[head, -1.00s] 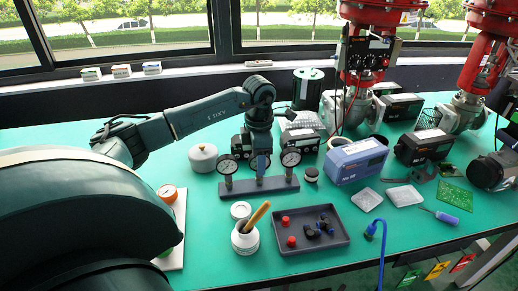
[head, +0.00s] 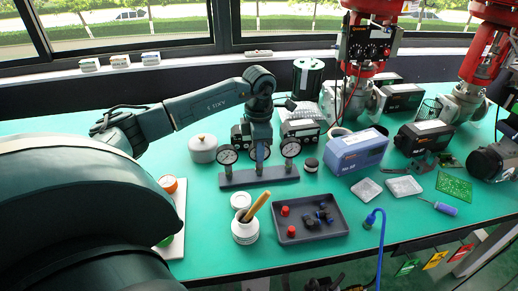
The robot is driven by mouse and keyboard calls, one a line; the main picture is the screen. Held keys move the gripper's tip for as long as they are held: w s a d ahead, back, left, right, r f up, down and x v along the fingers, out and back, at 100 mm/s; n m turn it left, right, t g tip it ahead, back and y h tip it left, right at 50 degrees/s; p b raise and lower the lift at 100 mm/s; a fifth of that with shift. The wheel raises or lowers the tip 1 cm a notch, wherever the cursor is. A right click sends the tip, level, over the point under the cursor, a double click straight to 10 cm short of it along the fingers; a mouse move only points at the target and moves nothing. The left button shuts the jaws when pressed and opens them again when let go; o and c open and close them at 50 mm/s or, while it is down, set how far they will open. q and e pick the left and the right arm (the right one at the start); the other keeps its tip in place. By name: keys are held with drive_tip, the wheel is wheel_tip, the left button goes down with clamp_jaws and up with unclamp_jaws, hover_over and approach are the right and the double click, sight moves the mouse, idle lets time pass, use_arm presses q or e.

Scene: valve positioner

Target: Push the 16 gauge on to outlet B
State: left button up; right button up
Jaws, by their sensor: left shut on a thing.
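A dark stand (head: 237,179) on the green bench carries pressure gauges on upright posts. A left gauge (head: 228,156) and a right gauge (head: 291,148) show white round dials. My left gripper (head: 260,148) points down over the middle of the stand and is shut on the middle gauge (head: 260,157), which it largely hides. The gauge appears upright at the middle post; I cannot tell how far it sits on it. The numbers and outlet letters are too small to read. Dark parts at the bottom edge (head: 322,284) may be my right gripper; its jaws are unclear.
A grey tray (head: 334,229) with red and dark fittings and a white pot (head: 244,232) holding a wooden tool stand in front. A lidded grey pot (head: 203,150) is behind left. A blue positioner box (head: 357,151) stands right of the gauges. Bare bench lies left of the stand.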

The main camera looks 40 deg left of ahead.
use_arm(q)
clamp_jaws()
drive_tip(key=shift+r+p, duration=0.8)
drive_tip(key=shift+r, duration=0.3)
idle(0.7)
drive_tip(key=shift+r+p, duration=1.5)
drive_tip(key=shift+r, duration=0.5)
